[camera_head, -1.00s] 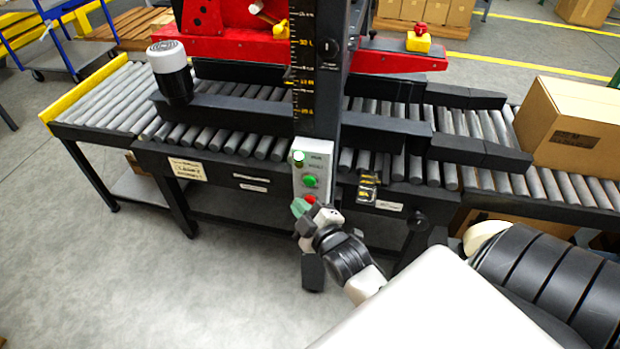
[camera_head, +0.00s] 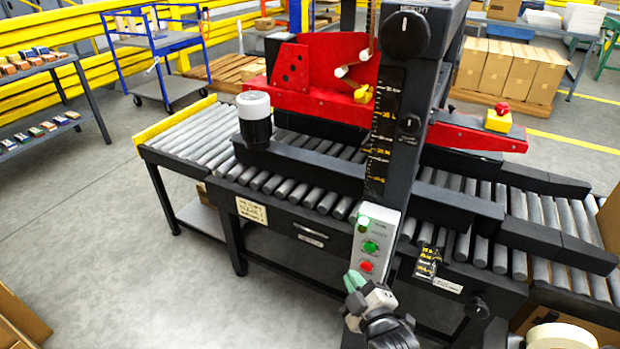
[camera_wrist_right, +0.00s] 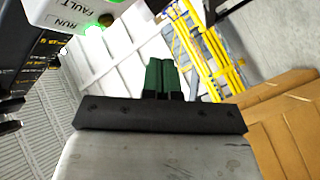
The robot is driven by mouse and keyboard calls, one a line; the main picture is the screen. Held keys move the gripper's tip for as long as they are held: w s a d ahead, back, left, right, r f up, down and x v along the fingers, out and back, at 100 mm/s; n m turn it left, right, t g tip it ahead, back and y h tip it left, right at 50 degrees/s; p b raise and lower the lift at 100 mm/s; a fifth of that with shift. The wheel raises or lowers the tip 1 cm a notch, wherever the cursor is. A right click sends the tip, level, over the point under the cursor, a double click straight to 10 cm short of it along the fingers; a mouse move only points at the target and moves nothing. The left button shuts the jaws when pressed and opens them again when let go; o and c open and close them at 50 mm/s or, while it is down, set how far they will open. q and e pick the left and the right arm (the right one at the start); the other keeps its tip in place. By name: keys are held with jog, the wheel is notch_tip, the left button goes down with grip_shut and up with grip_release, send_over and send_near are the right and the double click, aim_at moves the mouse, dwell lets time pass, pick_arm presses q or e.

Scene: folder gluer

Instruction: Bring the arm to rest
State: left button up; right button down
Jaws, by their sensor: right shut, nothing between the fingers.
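My right gripper (camera_head: 352,282) shows at the bottom of the head view, just below the control box (camera_head: 372,240) on the machine's column. Its green fingertips are together with nothing between them. The fingers are apart from the box in that view. The box carries a lit green lamp (camera_head: 364,222), a green button (camera_head: 370,247) and a red button (camera_head: 366,267). My left gripper is not in view.
The folder gluer's roller conveyor (camera_head: 195,138) runs across the view, with a red carriage (camera_head: 320,75) above it. A black knob (camera_head: 477,307) sticks out at the lower right. A cardboard box (camera_head: 20,318) is at the lower left. Grey floor (camera_head: 130,240) is open in front.

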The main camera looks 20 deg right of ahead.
jog(key=s+a+f+m+g+y+p, duration=0.15)
jog(key=s+f+g, duration=0.25)
jog(key=f, duration=0.8)
jog(key=s+a+f+m+g+p, duration=0.1)
jog(key=s+a+f+m+g, duration=0.2)
jog(key=f, duration=1)
jog(key=s+d+f+m+g+p, duration=0.1)
jog(key=s+f+g, duration=0.3)
jog(key=s, duration=1)
jog(key=s+d+f+m+g+p, duration=0.1)
jog(key=s+f+g, duration=0.4)
jog(key=s+f, duration=0.6)
jog(key=s, duration=0.3)
jog(key=shift+s+f+p, duration=0.15)
jog(key=shift+s+p, duration=0.2)
jog(key=shift+p, duration=0.05)
jog(key=shift+d, duration=0.1)
